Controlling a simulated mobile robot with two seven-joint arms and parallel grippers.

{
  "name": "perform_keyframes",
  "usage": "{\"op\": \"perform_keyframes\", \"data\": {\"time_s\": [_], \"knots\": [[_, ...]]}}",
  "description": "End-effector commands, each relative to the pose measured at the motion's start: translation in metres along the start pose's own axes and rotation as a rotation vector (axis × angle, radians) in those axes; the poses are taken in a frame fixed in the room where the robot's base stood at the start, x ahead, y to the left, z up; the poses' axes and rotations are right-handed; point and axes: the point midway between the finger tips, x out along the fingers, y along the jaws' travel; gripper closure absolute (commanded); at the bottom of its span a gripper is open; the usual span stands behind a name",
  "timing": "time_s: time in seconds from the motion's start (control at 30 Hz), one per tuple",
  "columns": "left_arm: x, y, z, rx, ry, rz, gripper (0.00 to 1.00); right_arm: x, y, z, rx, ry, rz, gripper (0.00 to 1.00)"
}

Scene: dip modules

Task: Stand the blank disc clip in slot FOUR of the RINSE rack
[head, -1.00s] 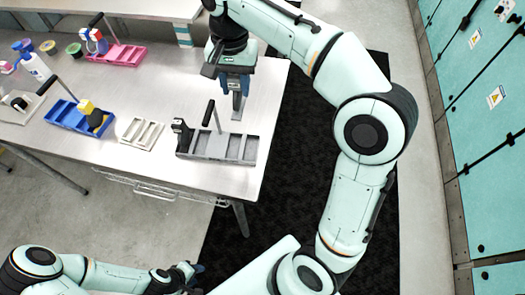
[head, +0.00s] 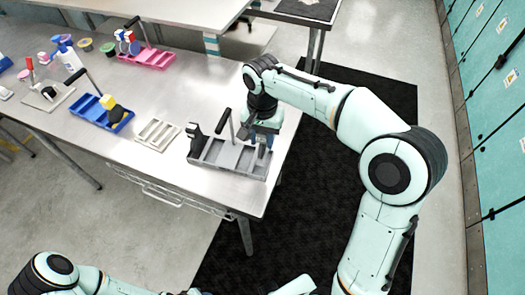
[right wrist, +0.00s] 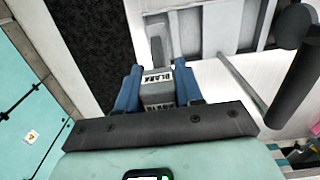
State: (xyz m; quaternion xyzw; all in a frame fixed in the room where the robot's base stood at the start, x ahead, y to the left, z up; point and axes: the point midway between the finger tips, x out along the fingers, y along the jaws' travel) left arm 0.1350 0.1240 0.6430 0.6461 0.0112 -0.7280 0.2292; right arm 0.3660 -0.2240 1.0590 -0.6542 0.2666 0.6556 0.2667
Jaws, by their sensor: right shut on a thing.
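My right gripper (right wrist: 157,88) is shut on a clip (right wrist: 157,76) whose pale face reads BLANK. The clip's grey narrow end points away from the gripper, by the rack's edge in the wrist view. In the head view, my right gripper (head: 263,138) is at the back right part of the grey rack (head: 232,160); the clip is mostly hidden there. The rack also shows in the right wrist view (right wrist: 215,28). I cannot read its name or slot numbers, nor tell whether the clip touches it. My left gripper (head: 193,292) is barely visible at the bottom edge.
A black piece (head: 196,141) stands at the grey rack's left end, and a black-gripped upright handle (head: 230,122) rises from it. A pale tray (head: 157,134), blue tray (head: 99,112) and pink tray (head: 146,57) lie further left. The table's front right corner is close.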

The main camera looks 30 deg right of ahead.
Motion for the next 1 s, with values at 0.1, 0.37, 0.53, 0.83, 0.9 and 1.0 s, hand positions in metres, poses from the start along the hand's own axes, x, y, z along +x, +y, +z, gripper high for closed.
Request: {"op": "perform_keyframes", "data": {"time_s": [0.1,0.37,0.53,0.83,0.9,1.0], "knots": [[0.002,-0.001,0.001,0.000,-0.001,0.000,0.57,0.011,0.000,0.000,0.001,0.001,0.001,1.00],[0.008,-0.004,0.004,-0.002,-0.006,-0.002,0.57,0.045,0.000,0.000,0.000,0.000,0.003,1.00],[0.009,-0.005,0.005,-0.002,-0.007,-0.002,0.57,0.054,0.000,-0.001,0.001,0.002,-0.001,1.00],[0.011,-0.006,0.006,-0.003,-0.008,-0.003,0.57,0.057,0.000,-0.001,0.001,0.002,-0.001,1.00],[0.011,-0.006,0.006,-0.003,-0.008,-0.003,0.57,0.058,0.000,-0.001,0.001,0.002,0.000,0.58],[0.011,-0.006,0.006,-0.003,-0.008,-0.003,0.57,0.057,0.000,-0.001,0.001,0.002,-0.001,0.39]]}}
